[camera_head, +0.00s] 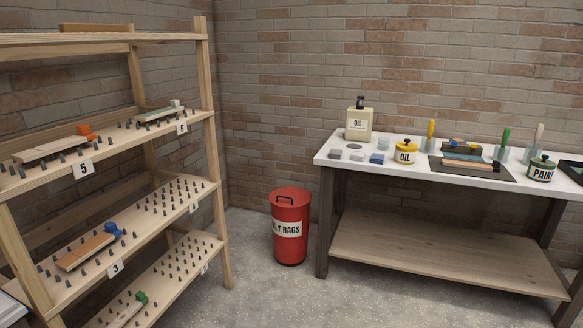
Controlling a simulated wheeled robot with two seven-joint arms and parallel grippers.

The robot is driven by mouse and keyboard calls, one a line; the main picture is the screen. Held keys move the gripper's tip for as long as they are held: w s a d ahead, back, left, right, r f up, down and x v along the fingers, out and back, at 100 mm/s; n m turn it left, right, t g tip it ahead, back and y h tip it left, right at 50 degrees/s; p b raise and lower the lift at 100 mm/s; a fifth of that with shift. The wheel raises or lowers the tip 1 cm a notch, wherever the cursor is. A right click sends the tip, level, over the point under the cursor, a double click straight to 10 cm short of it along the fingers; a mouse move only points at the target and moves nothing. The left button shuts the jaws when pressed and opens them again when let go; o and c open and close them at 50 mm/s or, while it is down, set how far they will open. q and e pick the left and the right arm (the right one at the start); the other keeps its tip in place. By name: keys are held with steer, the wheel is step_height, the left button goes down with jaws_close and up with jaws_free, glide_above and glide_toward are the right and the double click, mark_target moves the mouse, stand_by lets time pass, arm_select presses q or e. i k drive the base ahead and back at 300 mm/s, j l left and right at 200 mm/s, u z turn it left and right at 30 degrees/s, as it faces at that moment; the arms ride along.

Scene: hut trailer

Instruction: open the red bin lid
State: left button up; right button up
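The red bin (290,230) stands upright on the floor in the corner, between the wooden shelf rack and the left leg of the white-topped table. It is a round can with a pale label whose readable part says "LY RAGS". Its red lid (289,196) sits on top and looks closed, with a dark handle (285,200) on it. Neither of my grippers shows in the head view, so their distance from the bin cannot be told.
A brick wall is behind. Speckled floor (255,290) before the bin is clear.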

mark_target(290, 193)
steer(key=i+u, duration=0.2)
steer(key=i, duration=2.2)
